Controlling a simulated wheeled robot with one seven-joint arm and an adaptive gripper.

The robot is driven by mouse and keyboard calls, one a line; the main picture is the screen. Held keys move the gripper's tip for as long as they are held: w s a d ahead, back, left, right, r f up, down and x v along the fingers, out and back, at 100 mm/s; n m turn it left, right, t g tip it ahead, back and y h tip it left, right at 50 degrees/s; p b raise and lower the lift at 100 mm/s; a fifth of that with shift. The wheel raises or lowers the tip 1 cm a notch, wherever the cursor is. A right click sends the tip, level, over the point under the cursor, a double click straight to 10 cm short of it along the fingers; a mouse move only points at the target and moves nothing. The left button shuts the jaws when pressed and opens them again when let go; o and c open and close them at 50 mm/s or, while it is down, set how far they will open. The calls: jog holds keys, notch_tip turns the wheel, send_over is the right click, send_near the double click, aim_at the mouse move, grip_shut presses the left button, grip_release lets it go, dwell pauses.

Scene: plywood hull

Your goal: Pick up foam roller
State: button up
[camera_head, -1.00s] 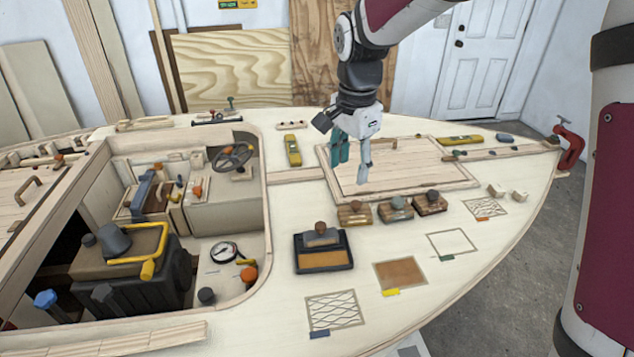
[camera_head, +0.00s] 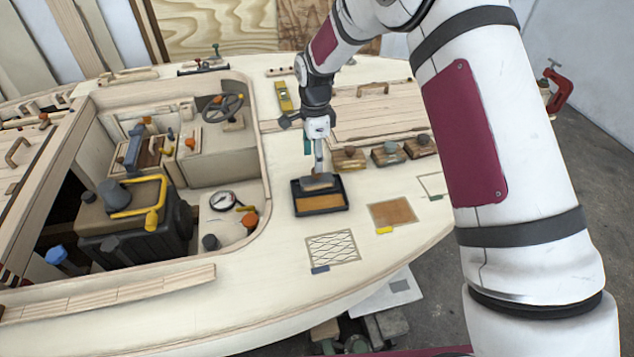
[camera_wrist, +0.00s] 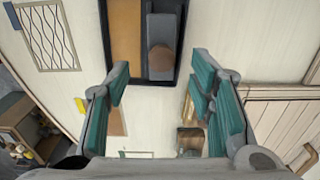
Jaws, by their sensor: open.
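The only thing I see that may be the foam roller (camera_head: 319,182) is a grey block with a brown round knob. It lies in a black tray (camera_head: 322,211) beside a brown-orange area. In the wrist view the grey block (camera_wrist: 161,25) fills the right side of the tray, its knob toward me. My gripper (camera_head: 318,170) points down just above the tray and partly hides the knob in the head view. Contact cannot be told.
Three wooden blocks with round knobs (camera_head: 388,153) stand right of the tray. A mesh-patterned square (camera_head: 332,247) and a brown square (camera_head: 392,213) lie flat in front. The open cockpit (camera_head: 200,195) with its black engine box is at left. The deck just ahead of the tray is bare.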

aim_at(317, 179)
jog(key=shift+w+d+f+p, duration=0.15)
jog(key=shift+f+p, duration=0.15)
jog(key=shift+f, duration=1.3)
jog(key=shift+d+f+p, duration=0.1)
jog(key=shift+f+p, duration=0.2)
jog(key=shift+f, duration=1.25)
grip_shut()
